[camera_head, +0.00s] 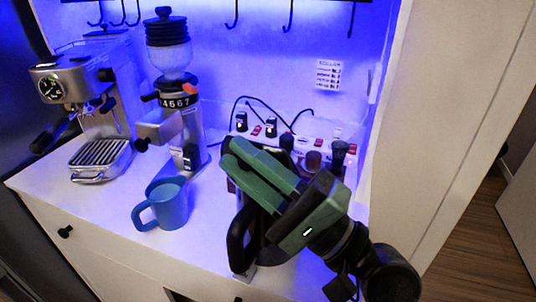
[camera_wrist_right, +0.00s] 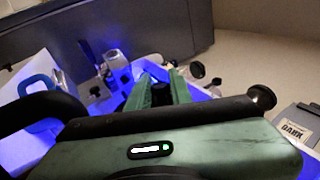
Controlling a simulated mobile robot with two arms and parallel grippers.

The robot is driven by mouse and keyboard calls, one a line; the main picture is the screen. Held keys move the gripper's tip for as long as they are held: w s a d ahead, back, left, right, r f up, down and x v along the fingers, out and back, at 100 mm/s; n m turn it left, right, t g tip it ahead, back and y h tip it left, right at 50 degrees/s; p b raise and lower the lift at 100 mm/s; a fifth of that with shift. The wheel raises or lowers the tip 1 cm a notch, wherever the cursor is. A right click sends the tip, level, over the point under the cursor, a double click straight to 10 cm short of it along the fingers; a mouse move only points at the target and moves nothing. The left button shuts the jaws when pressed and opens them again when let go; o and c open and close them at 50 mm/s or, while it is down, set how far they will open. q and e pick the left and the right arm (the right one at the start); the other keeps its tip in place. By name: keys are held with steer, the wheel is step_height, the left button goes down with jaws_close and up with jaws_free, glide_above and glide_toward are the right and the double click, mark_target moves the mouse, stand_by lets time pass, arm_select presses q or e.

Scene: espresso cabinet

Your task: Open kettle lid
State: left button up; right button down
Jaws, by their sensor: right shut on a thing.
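The kettle stands at the front right of the white counter, mostly hidden behind my right gripper. Its black handle (camera_head: 240,240) shows below the gripper. A black curved bar (camera_wrist_right: 38,108), which looks like the same handle, shows at the left in the right wrist view. My right gripper (camera_head: 233,153) reaches over the kettle from the lower right. Its green fingers (camera_wrist_right: 157,88) are closed on a dark part between them, which looks like part of the kettle lid. The lid is largely hidden, so I cannot tell whether it is raised. My left gripper is not in view.
A blue mug (camera_head: 170,206) stands left of the kettle. A coffee grinder (camera_head: 178,110) and an espresso machine (camera_head: 85,95) stand further left. A power strip (camera_head: 262,130) with cables and several bottles are behind the gripper. A cabinet side wall (camera_head: 425,120) closes the right.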

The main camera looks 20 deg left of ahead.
steer(key=shift+s+n, duration=0.1)
steer(key=shift+n, duration=0.2)
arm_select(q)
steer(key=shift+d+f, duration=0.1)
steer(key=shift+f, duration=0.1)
arm_select(e)
steer(key=c, duration=1.3)
jaws_free()
steer(key=shift+s+a, duration=0.1)
steer(key=shift+f, duration=0.1)
